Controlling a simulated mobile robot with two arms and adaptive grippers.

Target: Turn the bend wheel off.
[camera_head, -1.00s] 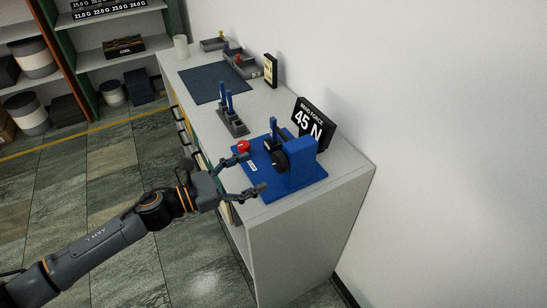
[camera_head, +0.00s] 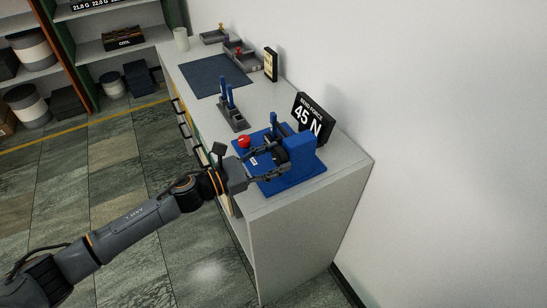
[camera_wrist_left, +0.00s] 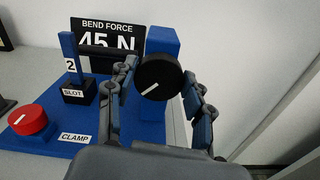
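The bend wheel (camera_wrist_left: 162,74) is a black round knob with a white line mark, on the front of a blue press (camera_head: 301,160). The mark points down and to the left in the left wrist view. My left gripper (camera_head: 276,155) is in front of the wheel, with one finger on each side of it. The fingers are open, with small gaps to the wheel; whether either touches it is hard to tell. In the head view the fingers partly cover the wheel. My right gripper is not in view.
A red clamp knob (camera_wrist_left: 28,120) and a slot block (camera_wrist_left: 78,90) with a blue upright stand left of the wheel. A sign (camera_head: 312,118) behind reads "BEND FORCE 45 N". A tool holder (camera_head: 234,120) and dark mat (camera_head: 215,76) lie farther along the bench.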

